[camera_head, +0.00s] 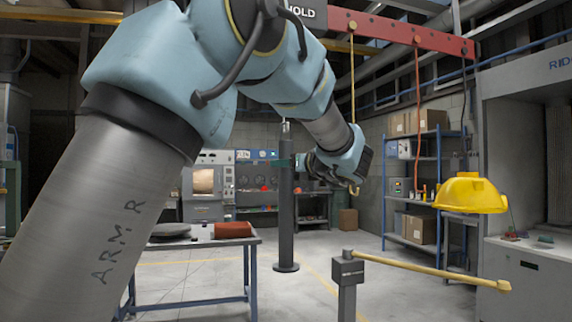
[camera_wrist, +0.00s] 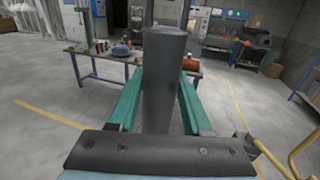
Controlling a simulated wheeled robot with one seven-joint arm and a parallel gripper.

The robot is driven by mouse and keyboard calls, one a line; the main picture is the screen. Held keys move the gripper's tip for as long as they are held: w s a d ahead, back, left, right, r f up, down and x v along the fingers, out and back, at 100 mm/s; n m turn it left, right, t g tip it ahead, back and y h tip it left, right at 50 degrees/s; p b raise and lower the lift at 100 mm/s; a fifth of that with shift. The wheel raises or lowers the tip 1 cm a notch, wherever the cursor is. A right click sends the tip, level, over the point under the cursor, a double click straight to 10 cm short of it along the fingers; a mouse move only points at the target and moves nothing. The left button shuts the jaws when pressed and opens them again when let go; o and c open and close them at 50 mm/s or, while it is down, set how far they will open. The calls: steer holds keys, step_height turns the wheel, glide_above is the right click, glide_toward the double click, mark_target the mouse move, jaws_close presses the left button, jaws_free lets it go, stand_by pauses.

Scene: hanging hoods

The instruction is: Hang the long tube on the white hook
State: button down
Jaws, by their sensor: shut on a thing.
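The long tube (camera_head: 287,205) is a dark grey upright cylinder with a wide round flange at its lower end. My gripper (camera_head: 285,163) is shut on it, with teal fingers around its upper part. In the wrist view the tube (camera_wrist: 163,90) stands between both teal fingers of my gripper (camera_wrist: 160,95). A small pale fitting (camera_head: 285,124) shows at the tube's top; I cannot tell whether it is the white hook or part of the tube. No other white hook is clear, and my arm covers part of the overhead rail.
A grey post (camera_head: 347,285) with a yellow bar (camera_head: 430,268) stands in front. A table (camera_head: 200,243) is at left.

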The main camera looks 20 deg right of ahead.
steer(key=shift+f+b, duration=0.4)
steer(key=shift+f, duration=0.2)
stand_by(0.3)
steer(key=shift+c, duration=1.3)
jaws_free()
steer(key=shift+f, duration=0.1)
steer(key=s+d+b, duration=0.1)
steer(key=s+b, duration=0.2)
steer(key=s, duration=0.7)
steer(key=shift+s+d, duration=0.35)
